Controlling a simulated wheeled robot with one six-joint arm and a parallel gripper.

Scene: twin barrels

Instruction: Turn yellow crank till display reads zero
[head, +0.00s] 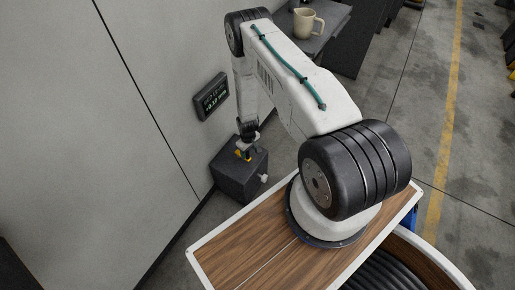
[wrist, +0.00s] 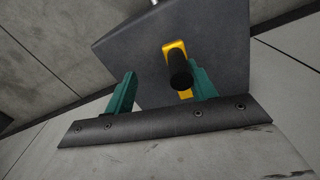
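The yellow crank (head: 240,154) sits on top of a dark grey box (head: 236,180) by the wall. In the wrist view, the yellow crank (wrist: 168,47) carries a black knob (wrist: 180,72). My gripper (wrist: 162,76) is open, its two teal fingers apart, with the knob between them and much nearer the right finger. I cannot tell whether that finger touches it. In the head view my gripper (head: 246,143) is just over the box and partly hides the crank.
A pale knob (head: 264,178) sticks out of the box's right side. The wall (head: 110,100) is close on the left. A dark table (head: 335,25) with a beige mug (head: 306,23) stands at the back. Open floor (head: 410,90) lies to the right.

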